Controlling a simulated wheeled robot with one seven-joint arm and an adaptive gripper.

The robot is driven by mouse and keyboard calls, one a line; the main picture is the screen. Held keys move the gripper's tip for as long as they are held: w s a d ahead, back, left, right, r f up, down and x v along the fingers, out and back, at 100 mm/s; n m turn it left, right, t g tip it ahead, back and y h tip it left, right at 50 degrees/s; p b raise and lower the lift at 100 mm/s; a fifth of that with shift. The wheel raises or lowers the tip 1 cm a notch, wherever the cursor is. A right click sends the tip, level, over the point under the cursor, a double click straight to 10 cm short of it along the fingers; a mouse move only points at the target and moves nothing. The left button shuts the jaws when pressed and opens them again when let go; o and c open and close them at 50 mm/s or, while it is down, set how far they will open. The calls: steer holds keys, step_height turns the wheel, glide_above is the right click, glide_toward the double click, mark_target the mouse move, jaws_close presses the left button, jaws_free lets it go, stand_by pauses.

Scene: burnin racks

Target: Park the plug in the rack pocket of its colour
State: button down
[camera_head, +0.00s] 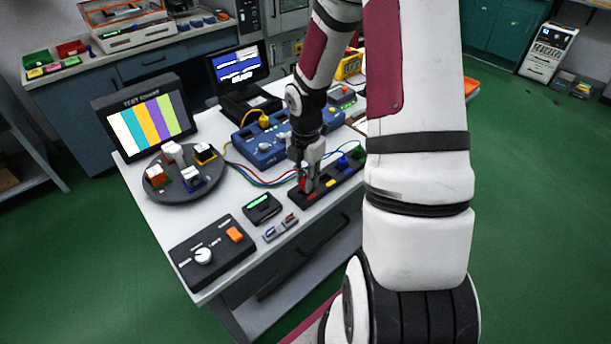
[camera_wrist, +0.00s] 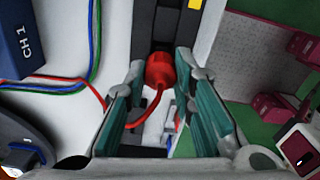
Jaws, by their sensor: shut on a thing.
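The red plug (camera_wrist: 160,72) with its red cable is between the fingertips of my gripper (camera_wrist: 160,80) in the wrist view. My gripper is shut on it. The black rack (camera_head: 333,185) lies along the right edge of the bench, with coloured marks on it. In the head view my gripper (camera_head: 308,180) is at the rack's near end, by the red mark. The plug is over or in the rack there; I cannot tell how deep it sits. A blue plug (camera_head: 343,161) stands farther along the rack. The yellow mark (camera_wrist: 195,4) shows ahead in the wrist view.
A blue instrument (camera_head: 262,151) with a yellow plug (camera_head: 264,121) stands behind the rack, and coloured cables run across the bench. A round dark turntable (camera_head: 185,187) with several blocks is at left. A small black meter (camera_head: 262,208) and a control box (camera_head: 213,252) are nearer.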

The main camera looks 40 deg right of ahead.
steer(key=shift+f, duration=0.7)
steer(key=c, duration=1.3)
jaws_free()
steer(key=shift+r, duration=0.1)
step_height(320, 180, up, 11)
steer(key=shift+f, duration=0.2)
steer(key=shift+r, duration=0.6)
